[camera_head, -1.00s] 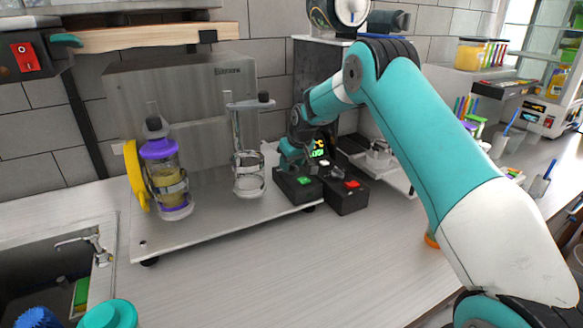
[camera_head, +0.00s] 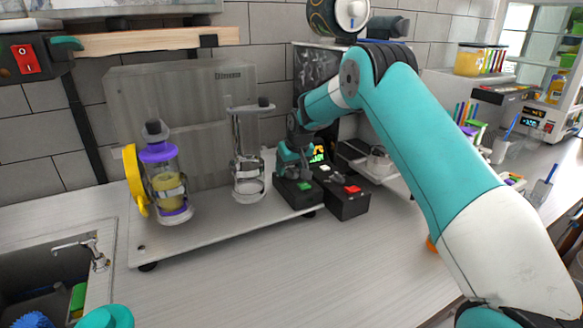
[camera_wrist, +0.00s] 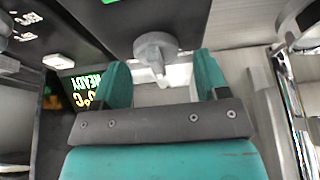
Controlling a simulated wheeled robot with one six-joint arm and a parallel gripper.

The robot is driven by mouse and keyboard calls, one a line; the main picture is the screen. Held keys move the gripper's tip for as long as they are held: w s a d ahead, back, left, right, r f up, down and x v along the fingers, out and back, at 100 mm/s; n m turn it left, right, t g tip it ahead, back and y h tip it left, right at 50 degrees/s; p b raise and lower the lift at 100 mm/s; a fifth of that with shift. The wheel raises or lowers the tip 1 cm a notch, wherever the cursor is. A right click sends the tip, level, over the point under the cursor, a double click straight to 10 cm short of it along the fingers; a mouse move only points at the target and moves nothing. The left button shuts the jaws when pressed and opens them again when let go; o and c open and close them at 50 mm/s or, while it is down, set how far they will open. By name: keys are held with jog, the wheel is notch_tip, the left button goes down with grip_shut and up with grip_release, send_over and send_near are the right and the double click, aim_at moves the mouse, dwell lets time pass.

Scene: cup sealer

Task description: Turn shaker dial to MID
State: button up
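The shaker dial is a grey round knob with a narrow pointer (camera_wrist: 156,50), in the wrist view on a dark panel. It lies between the two teal fingertips of my gripper (camera_wrist: 160,82), with visible gaps on both sides. The fingers are open. I cannot read any MID mark near the dial. In the head view my gripper (camera_head: 292,160) is low over the black box with a green button (camera_head: 305,186), and hides the dial.
A black box with a red button (camera_head: 352,190) stands just right of the gripper. A lit display reading READY (camera_wrist: 88,88) is beside the left finger. A clear cylinder in a metal holder (camera_head: 248,160) stands left of the gripper. The front counter (camera_head: 270,275) is clear.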

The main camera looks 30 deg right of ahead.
jog(key=b+v, duration=0.4)
jog(key=v, duration=1.3)
jog(key=shift+r+b, duration=0.25)
jog(key=shift+b, duration=0.05)
jog(key=s+a+n+g+y, duration=0.2)
jog(key=s+a+n+y, duration=0.15)
jog(key=s+a, duration=1.4)
jog(key=s+a+f+n+g, duration=0.1)
jog(key=s+a+f, duration=0.1)
jog(key=s, duration=0.9)
jog(key=s+a+f+n+g, duration=0.1)
jog(key=s+a+f+n, duration=0.1)
jog(key=s, duration=0.9)
jog(key=shift+s+a+f+g+y, duration=0.2)
jog(key=shift+s+f+g+y, duration=0.1)
jog(key=shift+f+y, duration=0.1)
